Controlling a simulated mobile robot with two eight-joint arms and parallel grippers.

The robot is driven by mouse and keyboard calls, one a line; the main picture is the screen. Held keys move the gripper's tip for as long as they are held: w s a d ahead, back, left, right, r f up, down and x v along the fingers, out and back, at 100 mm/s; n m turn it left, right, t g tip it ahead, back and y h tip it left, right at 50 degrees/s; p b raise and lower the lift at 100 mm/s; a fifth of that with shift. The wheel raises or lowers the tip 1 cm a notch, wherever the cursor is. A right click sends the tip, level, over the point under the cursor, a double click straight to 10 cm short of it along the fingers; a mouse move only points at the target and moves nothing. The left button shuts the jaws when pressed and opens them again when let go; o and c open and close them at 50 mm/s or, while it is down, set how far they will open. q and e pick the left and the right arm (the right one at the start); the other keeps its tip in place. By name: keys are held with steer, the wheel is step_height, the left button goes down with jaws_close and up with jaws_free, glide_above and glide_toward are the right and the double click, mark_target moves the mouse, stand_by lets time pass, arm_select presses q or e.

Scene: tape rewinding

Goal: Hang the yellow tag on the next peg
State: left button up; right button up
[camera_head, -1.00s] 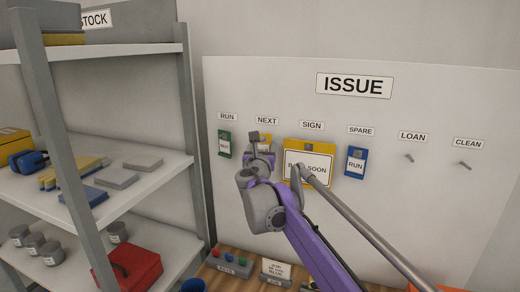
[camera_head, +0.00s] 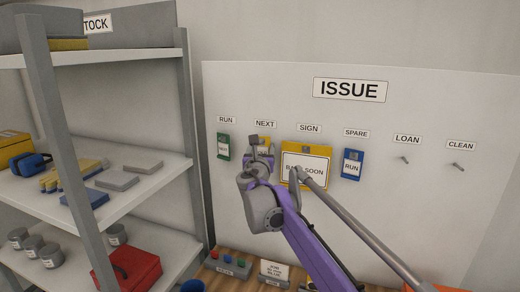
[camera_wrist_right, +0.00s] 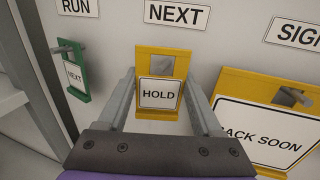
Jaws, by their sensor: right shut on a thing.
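The yellow tag (camera_wrist_right: 159,95), labelled HOLD, is upright at the board below the NEXT label (camera_wrist_right: 173,15), between the two fingers of my right gripper (camera_head: 260,150). The right gripper is shut on it. A grey peg end shows at the opening near the tag's top in the right wrist view; I cannot tell whether the tag's weight rests on it. In the head view my gripper and wrist hide most of the tag. My left gripper is not in view.
A green tag (camera_head: 223,147) hangs at RUN on the left. A large yellow BACK SOON sign (camera_head: 307,148) hangs close on the right, with a blue tag (camera_head: 352,163) beyond it. The LOAN peg (camera_head: 404,160) and CLEAN peg (camera_head: 457,166) are bare. Shelving (camera_head: 186,110) stands left.

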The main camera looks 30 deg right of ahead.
steer(key=shift+d+f, duration=0.15)
steer(key=shift+f, duration=0.15)
steer(key=o, duration=1.4)
steer(key=shift+w, duration=0.1)
steer(key=shift+c, duration=0.2)
